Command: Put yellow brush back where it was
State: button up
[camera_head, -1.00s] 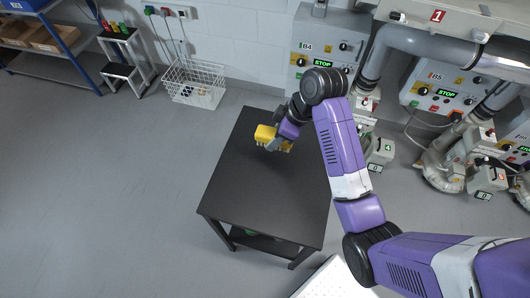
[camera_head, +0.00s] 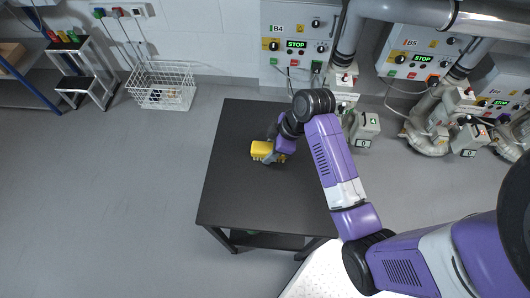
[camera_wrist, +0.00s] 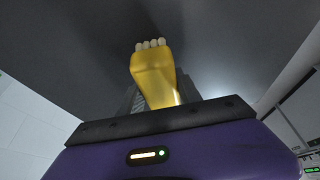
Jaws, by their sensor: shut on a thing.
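The yellow brush (camera_head: 262,149) has a yellow body and pale bristle tufts along one side. My gripper (camera_head: 270,155) is shut on it, over the black table (camera_head: 250,195). In the wrist view the brush (camera_wrist: 155,75) stands out beyond the jaws, with its pale tufts at the far end. My gripper (camera_wrist: 152,100) is partly hidden there behind the brush and the wrist housing. I cannot tell exactly how high the brush is above the tabletop.
The tabletop is otherwise bare. A white wire basket (camera_head: 162,86) and a small step stand (camera_head: 84,75) are on the floor at the back left. Blower units with control panels (camera_head: 297,45) and pipes line the back right. The floor at the left is clear.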

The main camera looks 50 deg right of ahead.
jog(key=o, duration=1.2)
jog(key=shift+f, duration=0.1)
